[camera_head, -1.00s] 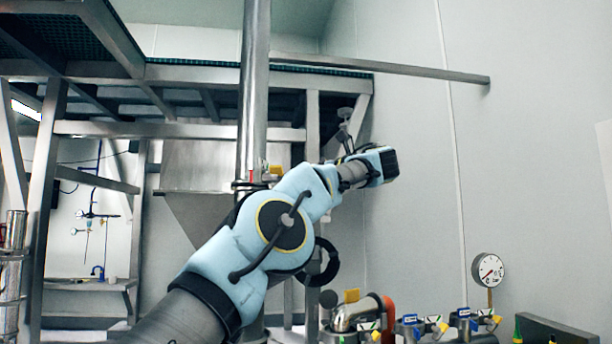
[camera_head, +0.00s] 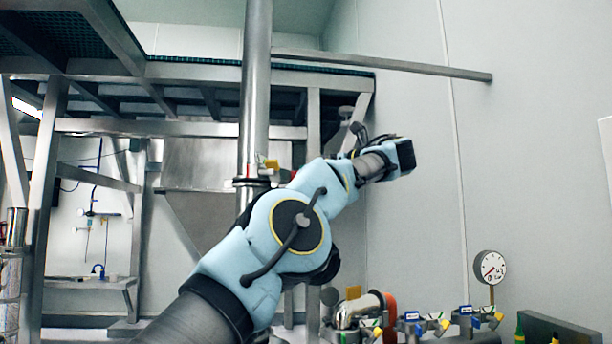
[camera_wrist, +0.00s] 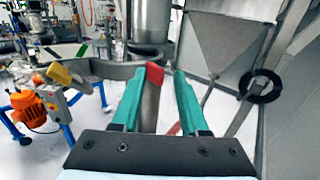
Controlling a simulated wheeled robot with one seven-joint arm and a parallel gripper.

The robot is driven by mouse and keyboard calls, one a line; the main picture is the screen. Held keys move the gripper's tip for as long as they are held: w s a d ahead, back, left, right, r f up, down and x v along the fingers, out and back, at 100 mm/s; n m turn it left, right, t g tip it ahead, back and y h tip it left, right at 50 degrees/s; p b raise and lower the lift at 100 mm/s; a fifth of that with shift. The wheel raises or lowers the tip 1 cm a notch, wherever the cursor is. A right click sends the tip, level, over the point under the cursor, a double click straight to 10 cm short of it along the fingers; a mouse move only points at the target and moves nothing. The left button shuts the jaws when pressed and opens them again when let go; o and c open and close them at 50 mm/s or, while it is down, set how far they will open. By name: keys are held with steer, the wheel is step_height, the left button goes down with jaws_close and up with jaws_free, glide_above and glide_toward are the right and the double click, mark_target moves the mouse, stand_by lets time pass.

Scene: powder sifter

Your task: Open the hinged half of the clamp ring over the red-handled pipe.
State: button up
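In the wrist view, my gripper (camera_wrist: 158,74) has two green fingers spread apart. A red tab (camera_wrist: 155,73) shows between the fingertips; I cannot tell whether either finger touches it. A grey clamp ring (camera_wrist: 108,70) stretches left from there, with a yellow block (camera_wrist: 58,73) at its left end. A steel vertical pipe (camera_wrist: 150,20) with a flange stands just behind the tab. In the head view, the pipe (camera_head: 254,90) carries the clamp with a yellow tab (camera_head: 272,164); my arm partly covers it. My fingers are hidden in that view.
A steel frame (camera_head: 180,128) and hopper (camera_head: 200,162) stand behind the pipe. Several clamps with coloured tabs (camera_head: 420,324) and a pressure gauge (camera_head: 489,267) are at the lower right. An orange motor (camera_wrist: 28,108) shows at left in the wrist view. The right wall is bare.

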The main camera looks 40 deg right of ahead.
steer(key=v, duration=0.7)
steer(key=shift+s+d+f, duration=0.1)
steer(key=shift+s, duration=0.1)
